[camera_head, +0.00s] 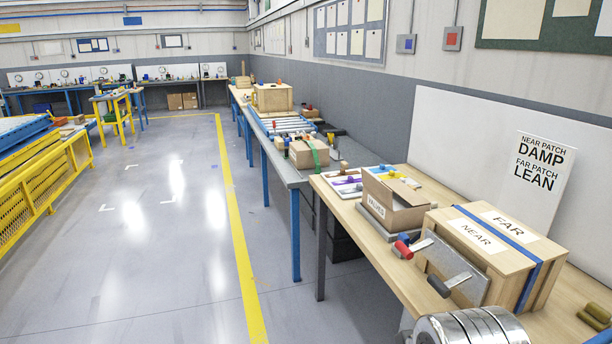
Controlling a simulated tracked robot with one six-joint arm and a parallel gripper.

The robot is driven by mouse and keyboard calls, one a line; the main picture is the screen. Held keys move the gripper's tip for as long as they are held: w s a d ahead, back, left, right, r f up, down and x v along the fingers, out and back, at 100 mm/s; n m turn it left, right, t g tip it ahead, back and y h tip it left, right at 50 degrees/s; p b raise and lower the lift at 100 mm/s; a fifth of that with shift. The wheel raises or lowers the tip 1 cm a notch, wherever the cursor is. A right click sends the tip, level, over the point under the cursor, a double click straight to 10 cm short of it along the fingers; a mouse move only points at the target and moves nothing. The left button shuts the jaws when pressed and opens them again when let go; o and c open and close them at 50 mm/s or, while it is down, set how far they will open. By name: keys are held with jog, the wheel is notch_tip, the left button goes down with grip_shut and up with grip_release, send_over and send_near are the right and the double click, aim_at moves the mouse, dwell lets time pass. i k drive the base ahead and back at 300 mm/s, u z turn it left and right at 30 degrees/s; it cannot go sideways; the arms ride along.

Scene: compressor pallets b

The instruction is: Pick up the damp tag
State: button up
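No tag that I can read as damp shows. A white sign (543,180) on the back wall panel reads "NEAR PATCH DAMP, FAR PATCH LEAN". A wooden box (532,279) on the near bench has a "NEAR" label (475,237) and a "FAR" label (509,222) on its top, with a blue strap between them. My gripper (423,267) is at the box's left side, its two fingers apart with nothing seen between them. A small red piece (402,249) lies close to the farther finger; whether they touch I cannot tell.
Olive cylinders (596,315) lie at the right. The bench's left edge (367,265) is close, and open floor (150,240) lies left.

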aim_at(408, 182)
jog(key=u, duration=0.35)
jog(key=i, duration=2.15)
jog(key=z, duration=0.45)
jog(key=i, duration=1.2)
jog(key=z, duration=0.4)
